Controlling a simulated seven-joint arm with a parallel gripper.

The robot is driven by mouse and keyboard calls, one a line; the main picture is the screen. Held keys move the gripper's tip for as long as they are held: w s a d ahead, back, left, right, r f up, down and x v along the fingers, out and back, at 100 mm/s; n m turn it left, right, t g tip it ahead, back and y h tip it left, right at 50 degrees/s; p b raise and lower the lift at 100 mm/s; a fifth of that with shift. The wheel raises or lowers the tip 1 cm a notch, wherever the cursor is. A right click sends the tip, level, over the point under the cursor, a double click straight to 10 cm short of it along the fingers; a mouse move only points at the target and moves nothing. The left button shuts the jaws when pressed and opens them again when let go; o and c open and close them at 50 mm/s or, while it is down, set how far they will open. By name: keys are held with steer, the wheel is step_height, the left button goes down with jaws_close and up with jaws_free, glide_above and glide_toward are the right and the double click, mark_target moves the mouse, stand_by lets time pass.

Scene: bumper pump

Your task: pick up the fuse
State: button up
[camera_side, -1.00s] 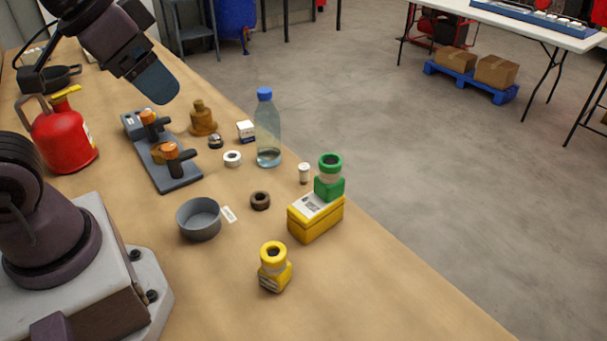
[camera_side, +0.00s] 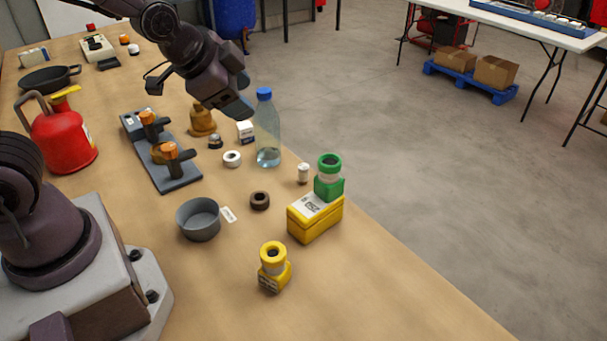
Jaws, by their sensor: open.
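The fuse looks to be the small upright white cylinder with a brownish band (camera_side: 303,174). It stands near the table's far edge, between the clear bottle and the yellow box. My gripper (camera_side: 238,108) is open and empty in the air, up and to the left of the fuse. It is near the bottle's blue cap in the picture and apart from the fuse. Its fingers are dark and seen partly from the side.
The clear bottle (camera_side: 268,140) stands left of the fuse. The front right table is clear.

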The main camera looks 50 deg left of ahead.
steer(key=w+a+f+m+t+y, duration=0.1)
steer(key=w+a+f+m, duration=0.2)
steer(key=f+m, duration=0.25)
steer(key=w+a+f+m+t+y, duration=0.1)
steer(key=w+a+f+m, duration=0.15)
steer(key=f+m, duration=0.35)
steer(key=m+t+h, duration=0.3)
steer(key=m+t, duration=0.1)
steer(key=m, duration=1.3)
glide_toward(304, 170)
steer(key=a, duration=0.2)
steer(key=a+r, duration=0.1)
steer(key=shift+s+a+n, duration=0.25)
steer(key=shift+s+a, duration=0.05)
steer(key=shift+a, duration=0.05)
steer(key=m, duration=0.1)
steer(key=m+h, duration=0.1)
steer(key=m, duration=0.1)
steer(key=shift+s+d+f+h, duration=0.25)
steer(key=shift+s+d+h, duration=0.05)
steer(key=shift+s+d, duration=0.1)
steer(key=shift+m, duration=0.4)
steer(key=x, duration=0.7)
steer(key=shift+w+d+f, duration=0.1)
steer(key=shift+f, duration=0.05)
steer(key=shift+f+x, duration=0.1)
steer(key=shift+x, duration=1.25)
steer(key=shift+f+x, duration=0.15)
steer(key=shift+x, duration=1.25)
steer(key=shift+d, duration=0.1)
